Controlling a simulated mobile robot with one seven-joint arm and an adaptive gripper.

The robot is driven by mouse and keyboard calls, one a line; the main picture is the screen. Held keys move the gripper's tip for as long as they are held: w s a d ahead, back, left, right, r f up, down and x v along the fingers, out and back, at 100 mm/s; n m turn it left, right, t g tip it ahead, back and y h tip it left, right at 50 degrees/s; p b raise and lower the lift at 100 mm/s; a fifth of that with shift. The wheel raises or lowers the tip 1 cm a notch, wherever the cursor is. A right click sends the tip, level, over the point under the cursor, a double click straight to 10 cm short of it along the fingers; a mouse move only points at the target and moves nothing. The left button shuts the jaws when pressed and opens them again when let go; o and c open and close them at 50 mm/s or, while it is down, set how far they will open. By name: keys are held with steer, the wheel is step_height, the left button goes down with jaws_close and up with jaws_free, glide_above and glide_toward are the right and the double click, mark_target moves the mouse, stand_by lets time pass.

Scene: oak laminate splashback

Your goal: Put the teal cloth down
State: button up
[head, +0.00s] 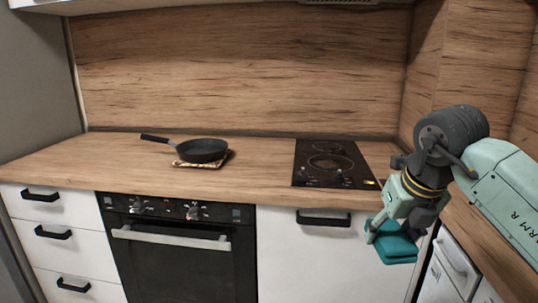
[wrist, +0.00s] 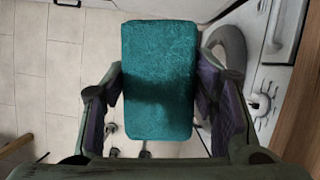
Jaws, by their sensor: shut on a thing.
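The teal cloth (head: 396,246) is a thick folded pad. It hangs in the air in front of the white cabinet, at the right of the head view, below the counter's front edge. My gripper (head: 385,226) is shut on it. In the wrist view the cloth (wrist: 160,80) fills the space between the two fingers of my gripper (wrist: 160,112), with the tiled floor far below it. The gripper's far finger is partly hidden in the head view.
The wooden counter (head: 262,170) has free room between the black frying pan (head: 203,150) on its patterned trivet (head: 220,163) and the black hob (head: 322,163). An oven (head: 180,245) sits below. A white front-loading appliance (head: 455,265) stands at the right.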

steer(key=w+a+f+n+g+y, duration=0.1)
steer(key=w+a+f+n+g, duration=0.15)
steer(key=f+n, duration=0.55)
steer(key=w+a+f+n+g+y, duration=0.15)
steer(key=w+a+f+n, duration=0.25)
steer(key=f, duration=0.8)
steer(key=w+a+f+n+g+y, duration=0.15)
steer(key=w+a+f+n, duration=0.35)
steer(key=f, duration=0.6)
steer(key=s+a+f+n+g+h, duration=0.1)
steer(key=s+a+f+n, duration=0.2)
steer(key=f+n, duration=0.3)
steer(key=s+a+f+n+g+h, duration=0.1)
steer(key=s+a+f+n, duration=0.3)
steer(key=f, duration=0.7)
steer(key=s+a+f+n+g+h, duration=0.1)
steer(key=s+a+f+n+h, duration=0.1)
steer(key=f+n, duration=0.6)
steer(key=shift+s+a+f+n, duration=0.3)
steer(key=shift+s+a+f, duration=0.5)
steer(key=shift+a, duration=0.35)
steer(key=shift+g, duration=0.25)
